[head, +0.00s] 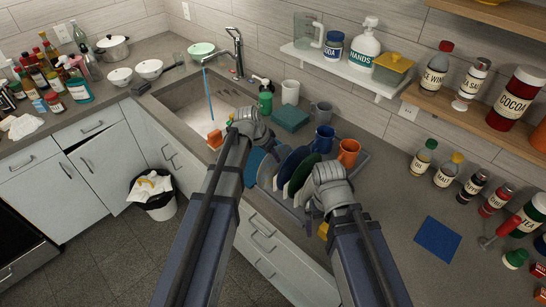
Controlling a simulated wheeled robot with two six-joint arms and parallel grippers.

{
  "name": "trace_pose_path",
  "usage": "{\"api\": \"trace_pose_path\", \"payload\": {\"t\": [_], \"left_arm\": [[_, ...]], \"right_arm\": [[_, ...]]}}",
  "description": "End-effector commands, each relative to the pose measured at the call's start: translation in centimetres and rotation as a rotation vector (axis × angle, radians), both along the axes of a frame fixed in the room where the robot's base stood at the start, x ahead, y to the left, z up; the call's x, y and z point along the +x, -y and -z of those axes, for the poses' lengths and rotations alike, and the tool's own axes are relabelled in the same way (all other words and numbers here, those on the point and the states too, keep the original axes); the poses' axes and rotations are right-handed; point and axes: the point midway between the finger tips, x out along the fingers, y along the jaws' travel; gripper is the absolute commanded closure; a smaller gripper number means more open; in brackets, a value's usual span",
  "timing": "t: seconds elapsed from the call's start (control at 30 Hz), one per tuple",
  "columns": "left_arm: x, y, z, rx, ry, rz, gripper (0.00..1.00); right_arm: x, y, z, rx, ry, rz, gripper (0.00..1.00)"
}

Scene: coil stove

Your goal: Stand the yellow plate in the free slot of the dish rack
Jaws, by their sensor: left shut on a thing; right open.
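The dish rack (361,160) stands on the counter, partly hidden behind my arms, with several plates upright in it, among them a white plate (302,173) and a dark green plate (291,166). A small yellow patch (323,231) shows just below my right gripper; I cannot tell whether it is the yellow plate. No other part of that plate is clearly seen. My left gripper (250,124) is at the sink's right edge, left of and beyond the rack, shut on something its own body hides. My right gripper (329,178) is open over the rack's right part.
A blue mug (324,138) and an orange mug (348,153) stand at the rack's back. The sink (185,98) and faucet (238,50) are at left. Bottles line the right counter near a blue cloth (438,239). Counter between rack and cloth is clear.

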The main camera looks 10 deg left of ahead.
Motion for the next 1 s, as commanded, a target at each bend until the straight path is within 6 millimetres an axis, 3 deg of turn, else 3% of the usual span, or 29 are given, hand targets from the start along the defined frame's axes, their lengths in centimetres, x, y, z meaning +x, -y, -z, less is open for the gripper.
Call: {"api": "trace_pose_path", "payload": {"t": [0.07,0.1,0.37,0.67,1.0], "left_arm": [[0.0,0.0,0.4,0.0,0.0,0.0,1.0],[0.0,0.0,0.3,0.0,0.0,0.0,0.76],[0.0,0.0,0.3,0.0,0.0,0.0,0.48],[0.0,0.0,0.3,0.0,0.0,0.0,0.48],[-0.7,-0.7,-2.6,0.0,0.0,0.0,0.48]], "right_arm": [[0.0,0.0,0.4,0.0,0.0,-0.001,0.0],[0.0,0.0,0.4,0.0,0.0,-0.001,0.0],[0.0,0.0,0.3,0.0,0.0,-0.001,0.0],[0.0,0.0,0.3,0.0,0.0,0.0,0.0],[0.0,0.0,-2.6,0.001,0.0,0.005,0.0]]}}
